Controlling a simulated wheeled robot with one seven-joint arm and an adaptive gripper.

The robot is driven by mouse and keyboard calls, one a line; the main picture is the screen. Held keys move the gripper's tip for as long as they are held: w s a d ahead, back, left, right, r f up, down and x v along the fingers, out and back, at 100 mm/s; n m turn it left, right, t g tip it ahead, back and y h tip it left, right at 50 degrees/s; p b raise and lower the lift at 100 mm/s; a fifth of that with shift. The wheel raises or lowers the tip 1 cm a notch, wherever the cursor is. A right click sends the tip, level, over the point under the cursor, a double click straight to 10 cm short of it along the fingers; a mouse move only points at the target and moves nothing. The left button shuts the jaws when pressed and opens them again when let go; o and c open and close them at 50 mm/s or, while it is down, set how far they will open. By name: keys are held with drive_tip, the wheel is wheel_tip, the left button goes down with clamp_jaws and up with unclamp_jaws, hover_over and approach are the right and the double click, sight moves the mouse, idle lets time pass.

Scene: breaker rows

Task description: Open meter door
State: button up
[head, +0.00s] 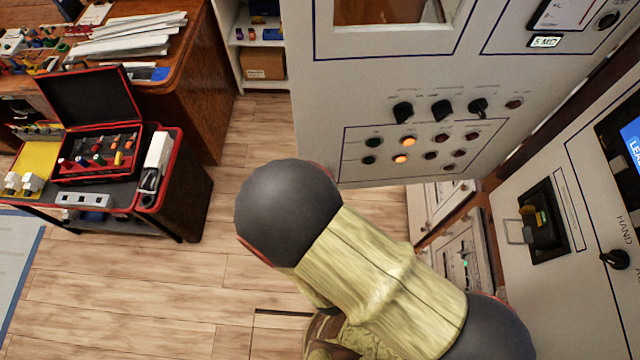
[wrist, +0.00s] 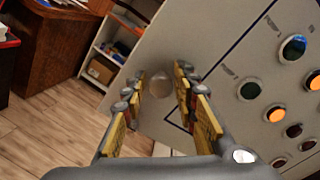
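A large light-grey panel (head: 350,95), which looks like the meter door, fills the upper middle of the head view. It carries a framed window, black knobs (head: 442,110) and rows of round lamps, two of them lit orange. It also shows in the wrist view (wrist: 225,55), with a pale round spot (wrist: 102,70) near its left edge. My gripper (wrist: 160,78) is open, its fingers apart in front of the panel's lower left part. I see nothing clearly held, and contact cannot be told. In the head view my arm hides the gripper.
More cabinet fronts (head: 570,200) stand at the right, with a handle and a switch; a dark gap separates them from the panel. A cart with an open tool case (head: 90,95) and a wooden desk (head: 200,60) stand left. Wooden floor (head: 150,280) is clear between.

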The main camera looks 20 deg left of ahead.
drive_tip(key=shift+o, duration=0.9)
wheel_tip(320, 180, up, 10)
idle(0.6)
